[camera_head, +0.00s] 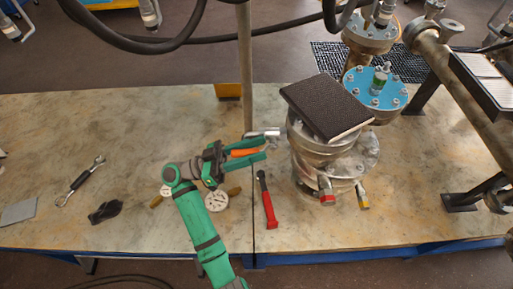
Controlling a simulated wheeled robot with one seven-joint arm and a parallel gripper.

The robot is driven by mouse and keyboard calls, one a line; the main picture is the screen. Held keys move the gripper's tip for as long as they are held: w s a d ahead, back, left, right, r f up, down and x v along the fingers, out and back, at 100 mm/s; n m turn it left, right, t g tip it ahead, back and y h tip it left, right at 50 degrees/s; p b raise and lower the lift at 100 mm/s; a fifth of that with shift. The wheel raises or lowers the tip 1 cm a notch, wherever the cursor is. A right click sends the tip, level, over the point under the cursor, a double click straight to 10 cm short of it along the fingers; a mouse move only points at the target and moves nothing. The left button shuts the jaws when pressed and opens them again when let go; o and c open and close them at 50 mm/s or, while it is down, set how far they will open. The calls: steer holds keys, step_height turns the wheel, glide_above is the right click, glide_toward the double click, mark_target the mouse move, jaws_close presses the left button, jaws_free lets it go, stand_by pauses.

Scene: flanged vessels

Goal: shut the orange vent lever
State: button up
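My green gripper (260,151) is left of a metal flanged vessel (318,158), its two fingers apart and pointing right. An orange bar (243,152), which looks like the vent lever, shows between the fingers. I cannot tell whether both fingers touch it. How the bar joins the vessel is not clear. A silver pipe stub (268,133) sticks out of the vessel's left side, just above the fingertips. The vessel also has a red-ended stub (326,191) and a yellow-ended stub (362,195) low at the front.
A black book (326,105) lies tilted on the vessel. A gauge (216,201) sits beside my arm. A vertical post (245,70) stands behind. A blue-topped vessel (376,88) is behind right.

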steer(key=shift+d+r, duration=0.1)
steer(key=shift+d, duration=0.25)
steer(key=shift+c, duration=0.6)
steer(key=shift+w, duration=0.15)
jaws_close()
